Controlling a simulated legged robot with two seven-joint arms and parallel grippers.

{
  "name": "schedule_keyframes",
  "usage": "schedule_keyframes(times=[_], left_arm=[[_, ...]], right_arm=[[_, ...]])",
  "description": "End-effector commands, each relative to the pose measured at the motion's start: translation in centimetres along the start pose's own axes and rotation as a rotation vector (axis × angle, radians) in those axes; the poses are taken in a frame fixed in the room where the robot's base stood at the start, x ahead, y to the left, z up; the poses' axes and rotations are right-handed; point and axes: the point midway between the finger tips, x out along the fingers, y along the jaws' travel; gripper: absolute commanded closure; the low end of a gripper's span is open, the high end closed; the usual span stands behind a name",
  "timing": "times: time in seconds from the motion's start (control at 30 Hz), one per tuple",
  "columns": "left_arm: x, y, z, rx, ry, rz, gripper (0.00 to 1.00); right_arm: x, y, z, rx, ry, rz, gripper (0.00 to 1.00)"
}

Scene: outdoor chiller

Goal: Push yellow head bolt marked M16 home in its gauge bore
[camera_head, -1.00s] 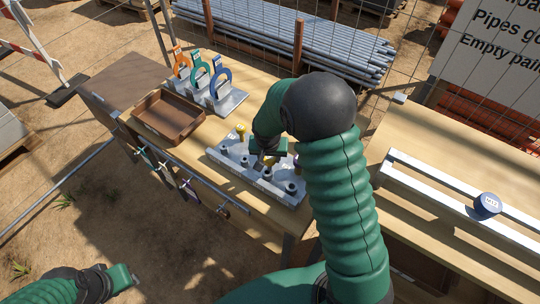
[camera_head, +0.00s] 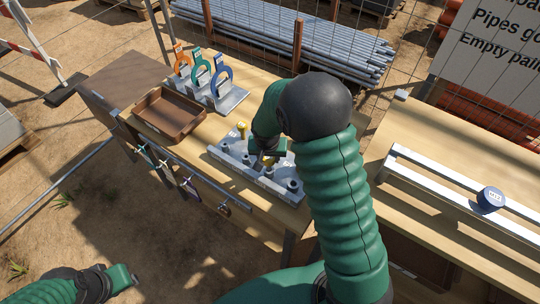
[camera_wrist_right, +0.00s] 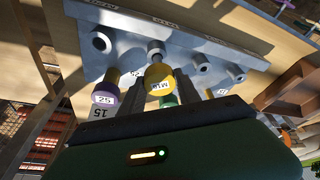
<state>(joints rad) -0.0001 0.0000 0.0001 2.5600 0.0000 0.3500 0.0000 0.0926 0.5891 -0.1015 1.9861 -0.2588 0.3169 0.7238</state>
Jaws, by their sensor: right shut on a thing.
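My right gripper (camera_wrist_right: 158,92) is shut on a yellow-headed bolt (camera_wrist_right: 160,77). Its label is upside down in the wrist view and seems to read M16. The bolt's shank points at a bore in the grey gauge block (camera_wrist_right: 130,35); some shank shows between head and block, and I cannot tell how deep it sits. In the head view the gripper (camera_head: 268,152) is over the middle of the gauge block (camera_head: 226,158), with yellow showing under it. My left gripper (camera_head: 130,277) hangs low at the left, away from the bench; its jaws are unclear.
Another yellow-headed piece (camera_head: 242,127) stands at the block's far left. A purple-headed piece (camera_wrist_right: 105,90) is close beside my right fingers. A brown tray (camera_head: 170,115) and a rack with coloured rings (camera_head: 201,68) stand further left. A rail with a blue disc (camera_head: 491,198) is on the right bench.

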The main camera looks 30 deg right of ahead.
Motion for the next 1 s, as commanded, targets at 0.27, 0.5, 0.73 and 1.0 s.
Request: schedule_keyframes(times=[0.27,0.5,0.73,1.0], left_arm=[[1.1,0.0,0.3,0.000,0.000,0.000,0.64],[1.0,0.0,0.2,0.000,0.000,0.000,0.64],[1.2,0.0,0.3,0.000,0.000,0.000,0.64],[1.7,0.0,0.4,0.000,0.000,0.000,0.64]], right_arm=[[1.5,0.1,0.4,-0.001,-0.002,-0.002,1.00],[1.4,0.1,0.3,0.000,-0.001,-0.001,1.00],[1.4,0.1,0.4,0.003,0.004,0.001,1.00],[2.0,0.1,0.6,0.003,0.002,0.001,1.00]])
